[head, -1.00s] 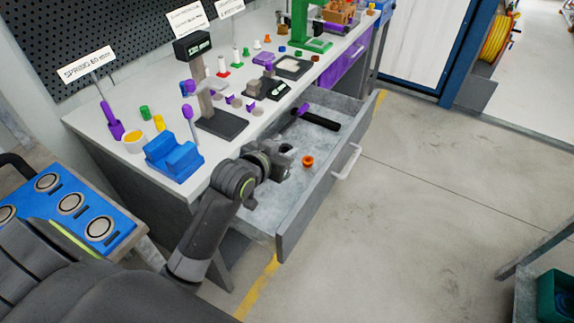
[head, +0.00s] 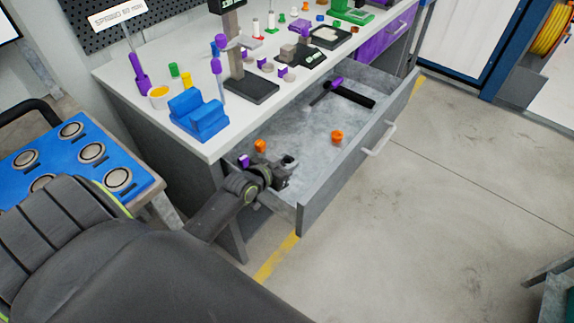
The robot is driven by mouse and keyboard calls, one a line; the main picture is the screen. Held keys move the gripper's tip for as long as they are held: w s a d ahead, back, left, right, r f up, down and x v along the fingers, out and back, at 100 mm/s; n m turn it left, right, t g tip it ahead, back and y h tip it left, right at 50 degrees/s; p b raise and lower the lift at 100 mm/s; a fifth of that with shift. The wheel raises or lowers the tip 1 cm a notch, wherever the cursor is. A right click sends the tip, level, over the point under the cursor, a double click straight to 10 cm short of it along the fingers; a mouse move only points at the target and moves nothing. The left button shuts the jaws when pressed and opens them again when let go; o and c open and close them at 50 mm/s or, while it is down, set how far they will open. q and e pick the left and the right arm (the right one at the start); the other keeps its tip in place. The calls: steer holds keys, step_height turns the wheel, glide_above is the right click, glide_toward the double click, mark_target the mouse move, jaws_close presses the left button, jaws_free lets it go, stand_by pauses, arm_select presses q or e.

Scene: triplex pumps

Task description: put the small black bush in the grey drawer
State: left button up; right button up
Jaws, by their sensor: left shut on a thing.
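The grey drawer (head: 310,190) is pulled open below the workbench. My left gripper (head: 287,167) is over the near left end of the drawer, at its inner side. It is shut on a small dark piece (head: 290,160), which looks like the small black bush; the fingers and the small size hide most of it. I cannot tell whether the piece touches the drawer floor. My right gripper is not in view.
In the drawer lie an orange piece (head: 337,136), another orange piece (head: 260,146), a purple and white piece (head: 244,161) and a black-handled tool (head: 353,96). A blue block (head: 198,116) and a grey stand (head: 250,88) are on the bench. The drawer's middle floor is clear.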

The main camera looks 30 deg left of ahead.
arm_select(q)
steer(key=shift+f, duration=0.6)
steer(key=shift+f+b, duration=0.55)
steer(key=shift+f, duration=0.05)
steer(key=o, duration=1)
steer(key=shift+s+f, duration=0.1)
